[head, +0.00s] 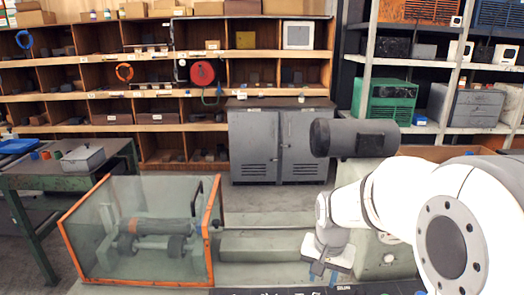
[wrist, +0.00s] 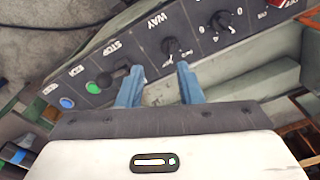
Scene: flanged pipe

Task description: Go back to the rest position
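My white arm reaches in from the right in the head view. My gripper (head: 318,271) points down above the bench front, left of a pale machine housing (head: 388,258). In the wrist view the two blue fingers of my gripper (wrist: 158,80) stand apart with nothing between them. Beyond them is a dark control panel (wrist: 145,50) with a green button (wrist: 93,87), a blue button (wrist: 67,102), a black lever switch and black knobs (wrist: 222,20). Whether the fingertips touch the panel I cannot tell. A flanged pipe (head: 160,228) lies inside a clear orange-edged case.
The case (head: 211,235) stands left of my gripper. A grey motor-like cylinder (head: 355,138) sits above the housing, close to my arm. A green table (head: 60,181) is at left. A grey cabinet (head: 280,143) and loaded shelves line the back. Open floor shows before the cabinet.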

